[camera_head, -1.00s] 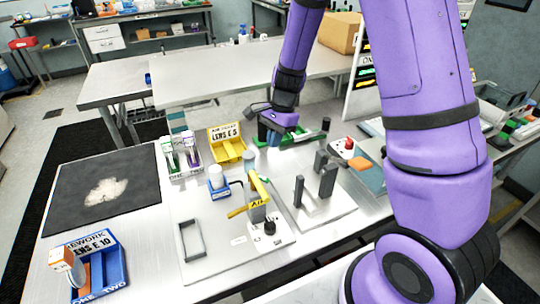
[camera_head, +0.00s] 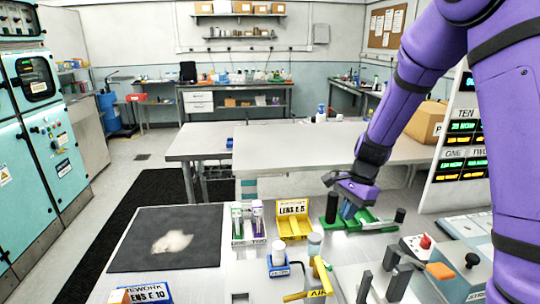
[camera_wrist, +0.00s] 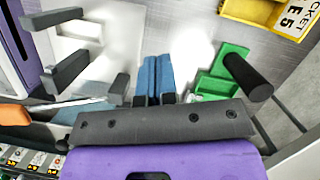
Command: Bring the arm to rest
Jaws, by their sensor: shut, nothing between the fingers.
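My purple arm comes in from the right in the head view. My gripper (camera_head: 347,210) hangs over the back part of the workbench, beside and partly in front of a green fixture (camera_head: 372,224) with black posts. In the wrist view the two blue fingers (camera_wrist: 156,78) of my gripper lie together, shut, with nothing between them. The green fixture also shows in the wrist view (camera_wrist: 222,72), just right of the fingers. The fingertips look apart from it, over grey bench surface.
A yellow bin (camera_head: 292,226) and a rack of tubes (camera_head: 248,224) stand left of my gripper. A red-buttoned box (camera_head: 420,246) and dark upright posts (camera_head: 392,262) stand to the front right. A dark mat (camera_head: 135,245) lies at left. The table behind (camera_head: 300,150) is mostly clear.

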